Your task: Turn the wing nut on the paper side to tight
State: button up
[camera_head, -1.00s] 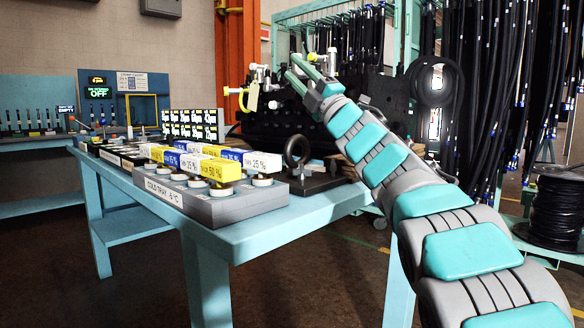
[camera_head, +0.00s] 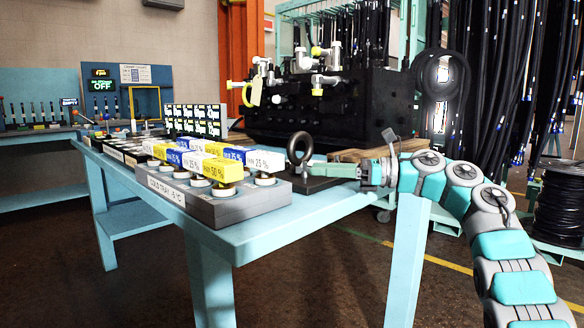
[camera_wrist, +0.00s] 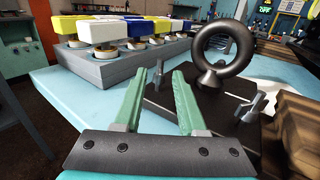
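A dark plate (camera_wrist: 205,128) with an upright black ring (camera_wrist: 224,62) lies on the blue table. In the wrist view a small grey wing nut (camera_wrist: 158,76) stands at the plate's left edge, and another grey wing nut (camera_wrist: 252,108) stands at its right, nearer a brown stack (camera_wrist: 290,125). I cannot tell for sure whether that stack is the paper. My gripper (camera_wrist: 160,77) is open and empty, with its two green fingers apart. The left wing nut shows between the fingertips, seemingly beyond them. In the head view my gripper (camera_head: 312,168) is low at the plate; the wing nuts are not clear there.
A grey cold tray (camera_head: 215,212) with several white, yellow and blue blocks stands left of the plate. A black manifold (camera_head: 350,110) with valves is behind. The table's front edge (camera_head: 285,235) is clear.

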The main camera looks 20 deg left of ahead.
jog(key=a, duration=0.2)
jog(key=s+a, duration=0.1)
jog(key=a, duration=0.2)
jog(key=a+p, duration=0.1)
jog(key=a, duration=0.1)
jog(key=shift+s+a, duration=0.15)
grip_shut()
dwell(0.4)
